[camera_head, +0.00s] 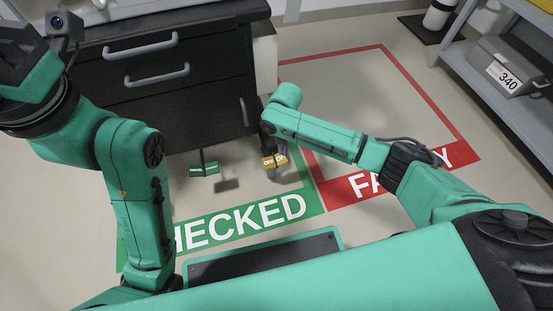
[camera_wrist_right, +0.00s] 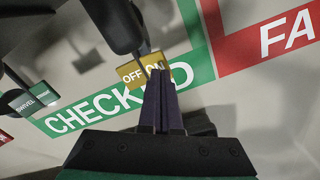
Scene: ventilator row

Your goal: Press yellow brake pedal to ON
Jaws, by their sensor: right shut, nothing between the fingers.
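The yellow brake pedal (camera_head: 281,159) sits low at the right front corner of the dark cabinet, partly hidden by my right gripper. In the right wrist view the yellow pedal (camera_wrist_right: 133,75) carries the words OFF on its left and ON on its right. My right gripper (camera_wrist_right: 160,75) is shut and empty. Its fingertips overlap the ON side in that view; I cannot tell whether they touch it. In the head view the right gripper (camera_head: 270,150) points down at the pedal. My left gripper is out of view.
A green pedal (camera_head: 204,169), marked SWIVEL in the right wrist view (camera_wrist_right: 37,98), is left of the yellow one. The dark cabinet (camera_head: 190,105) stands behind. Green CHECKED and red floor markings surround open floor. A shelf with a grey bin (camera_head: 505,70) is at the right.

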